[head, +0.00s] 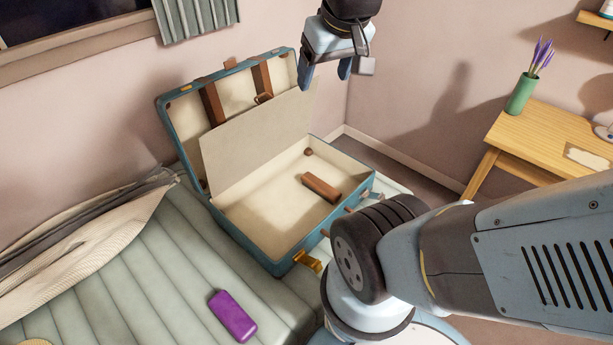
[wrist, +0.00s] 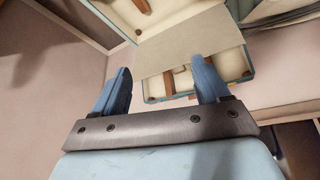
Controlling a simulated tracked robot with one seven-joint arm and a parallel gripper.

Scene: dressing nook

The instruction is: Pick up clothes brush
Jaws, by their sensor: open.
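A brown, oblong wooden block, which looks like the clothes brush (head: 321,188), lies in the base of the open teal suitcase (head: 262,254), towards its right side. Its bristles cannot be made out. A brown piece that seems to be the same brush (wrist: 142,5) is cut off at the top edge of the wrist view. My gripper (head: 326,74) is open and empty, high above and apart from the suitcase, with its fingers pointing down in the head view. In the wrist view the two blue fingers (wrist: 160,68) are spread, with the suitcase beyond them.
The suitcase's raised lid (head: 181,120) and cream divider (head: 254,139) stand left of the brush. A wooden desk (head: 540,137) with a green vase (head: 520,94) stands at right.

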